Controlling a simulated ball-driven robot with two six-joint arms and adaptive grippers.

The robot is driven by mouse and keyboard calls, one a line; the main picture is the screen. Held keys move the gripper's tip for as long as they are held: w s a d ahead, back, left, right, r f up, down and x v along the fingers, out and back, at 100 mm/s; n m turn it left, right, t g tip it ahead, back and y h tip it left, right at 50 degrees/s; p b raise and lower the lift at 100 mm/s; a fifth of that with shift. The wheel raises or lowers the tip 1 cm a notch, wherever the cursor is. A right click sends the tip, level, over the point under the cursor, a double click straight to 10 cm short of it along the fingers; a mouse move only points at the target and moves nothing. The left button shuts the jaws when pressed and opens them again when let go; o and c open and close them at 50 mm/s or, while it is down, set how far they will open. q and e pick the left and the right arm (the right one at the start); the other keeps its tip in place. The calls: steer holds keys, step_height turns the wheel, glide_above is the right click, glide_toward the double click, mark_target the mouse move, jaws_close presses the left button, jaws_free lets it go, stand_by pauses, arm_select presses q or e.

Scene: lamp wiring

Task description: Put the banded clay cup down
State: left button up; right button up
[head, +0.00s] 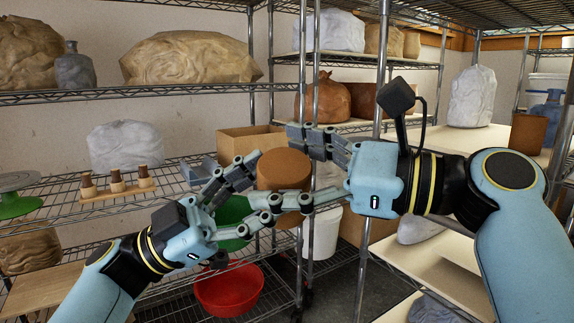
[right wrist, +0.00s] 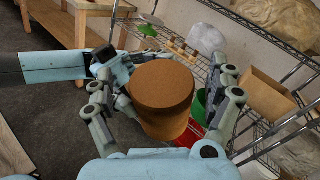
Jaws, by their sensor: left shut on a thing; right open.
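The banded clay cup (head: 284,170) is a brown cylinder held in the air before the shelves in the head view. My left gripper (head: 266,183) is shut on it from the left. My right gripper (head: 286,166) is open, its fingers reaching around the cup from the right, above and below it in the picture. In the right wrist view the cup (right wrist: 162,92) shows a broader upper band and stands between my right gripper's spread fingers (right wrist: 165,82). Whether those fingers touch it, I cannot tell. The cup's lower part is partly hidden.
Behind are wire shelves (head: 180,95) with wrapped clay lumps. A board with small stamps (head: 117,188), a green bowl (head: 232,212) and a red basin (head: 229,290) are nearby. A brown cylinder (head: 528,133) stands on a pale surface at right. Pale board (head: 440,262) has bare room.

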steer(key=shift+c, duration=0.4)
steer(key=c, duration=1.3)
arm_select(q)
steer(key=o, duration=1.5)
steer(key=shift+c, duration=0.2)
arm_select(e)
steer(key=shift+c, duration=0.5)
